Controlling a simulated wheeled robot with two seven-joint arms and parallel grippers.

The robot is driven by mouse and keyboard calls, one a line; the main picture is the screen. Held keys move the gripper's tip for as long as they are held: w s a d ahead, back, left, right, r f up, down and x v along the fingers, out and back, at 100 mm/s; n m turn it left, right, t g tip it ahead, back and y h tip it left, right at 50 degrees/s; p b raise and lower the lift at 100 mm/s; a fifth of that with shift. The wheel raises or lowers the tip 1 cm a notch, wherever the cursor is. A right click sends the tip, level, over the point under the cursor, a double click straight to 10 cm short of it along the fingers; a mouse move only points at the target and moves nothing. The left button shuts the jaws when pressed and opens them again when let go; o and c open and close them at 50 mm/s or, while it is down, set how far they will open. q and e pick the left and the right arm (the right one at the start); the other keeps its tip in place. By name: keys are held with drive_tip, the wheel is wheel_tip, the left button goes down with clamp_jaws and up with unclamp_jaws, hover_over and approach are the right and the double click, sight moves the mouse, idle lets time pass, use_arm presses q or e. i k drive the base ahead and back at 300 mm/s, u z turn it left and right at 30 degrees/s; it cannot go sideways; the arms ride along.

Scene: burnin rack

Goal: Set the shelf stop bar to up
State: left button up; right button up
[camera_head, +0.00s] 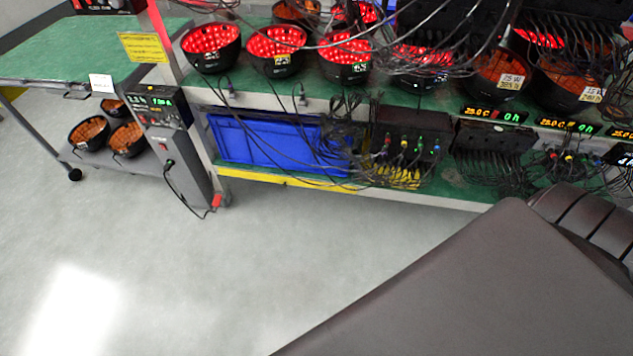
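A burn-in rack (465,193) fills the upper right of the head view. A yellow strip (288,181) runs along the front edge of its lower shelf, below a blue bin (262,143). This strip may be the shelf stop bar, but I cannot tell whether it is a bar or edge marking, or whether it is up or down. Neither gripper is in view. A large dark arm part of mine covers the lower right and hides the rack's lower right side.
Red-lit round lamps (212,48) line the upper shelf, with cables hanging in front. A control box (160,106) stands at the rack's left end. A green-topped cart (62,50) is at the left. The grey floor (215,285) in front is clear.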

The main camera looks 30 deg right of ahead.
sight(285, 181)
drive_tip(key=z, duration=0.8)
drive_tip(key=i, duration=0.2)
